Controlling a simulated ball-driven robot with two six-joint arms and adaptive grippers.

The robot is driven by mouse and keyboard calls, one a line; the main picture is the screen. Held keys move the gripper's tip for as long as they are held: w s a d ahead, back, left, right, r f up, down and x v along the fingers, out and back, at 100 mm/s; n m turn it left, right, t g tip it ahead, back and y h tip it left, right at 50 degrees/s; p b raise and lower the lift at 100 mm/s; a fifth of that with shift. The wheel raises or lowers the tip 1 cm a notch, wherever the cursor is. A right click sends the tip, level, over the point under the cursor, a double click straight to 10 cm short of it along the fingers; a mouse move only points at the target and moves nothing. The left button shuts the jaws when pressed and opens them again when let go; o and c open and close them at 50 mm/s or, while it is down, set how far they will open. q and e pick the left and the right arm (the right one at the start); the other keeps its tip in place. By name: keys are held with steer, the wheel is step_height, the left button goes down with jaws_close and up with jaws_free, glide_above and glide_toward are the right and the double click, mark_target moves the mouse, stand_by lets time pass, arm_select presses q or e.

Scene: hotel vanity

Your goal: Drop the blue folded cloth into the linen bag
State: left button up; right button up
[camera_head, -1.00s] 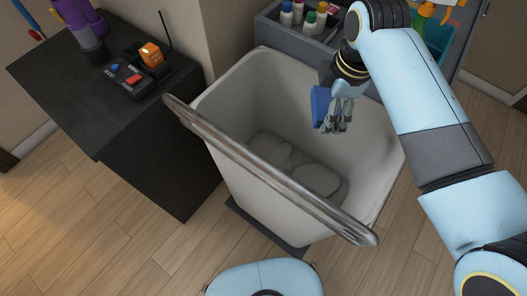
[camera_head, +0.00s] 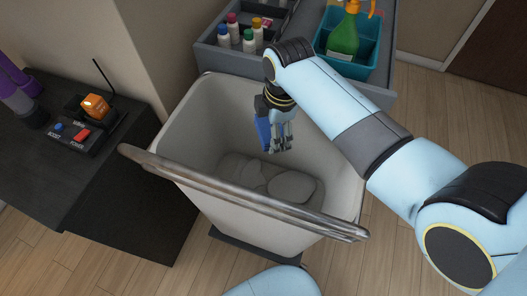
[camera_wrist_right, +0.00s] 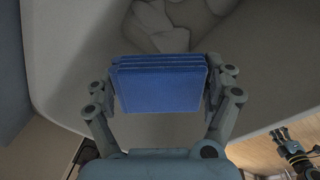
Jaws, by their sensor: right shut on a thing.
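The blue folded cloth (camera_wrist_right: 160,85) is held between the two fingers of my right gripper (camera_wrist_right: 158,95) in the right wrist view. In the head view the cloth (camera_head: 263,133) shows beside my right gripper (camera_head: 280,142), partly hidden by it. My right gripper points down inside the mouth of the linen bag (camera_head: 187,130), a pale bin-like container with a metal bar along its near side. Pale rounded items (camera_head: 291,187) lie at the bottom of the bag, below the cloth and apart from it.
A grey caddy (camera_head: 212,57) with several small bottles and a teal bin (camera_head: 350,68) holding a green spray bottle (camera_head: 343,38) stand behind the bag. A dark cabinet (camera_head: 120,190) with a button box (camera_head: 75,135) is at the left. Wood floor is clear at the right.

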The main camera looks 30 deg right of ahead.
arm_select(q)
steer(key=shift+s, duration=0.15)
arm_select(e)
steer(key=o, duration=1.3)
arm_select(q)
steer(key=shift+s, duration=0.25)
arm_select(e)
steer(key=shift+o, duration=0.5)
arm_select(q)
steer(key=shift+s, duration=0.1)
steer(key=shift+d, duration=0.1)
arm_select(e)
steer(key=shift+r, duration=0.15)
step_height(320, 180, up, 12)
steer(key=s, duration=0.1)
steer(key=shift+s+d+f, duration=0.15)
steer(key=shift+s+f, duration=0.05)
steer(key=shift+s, duration=0.2)
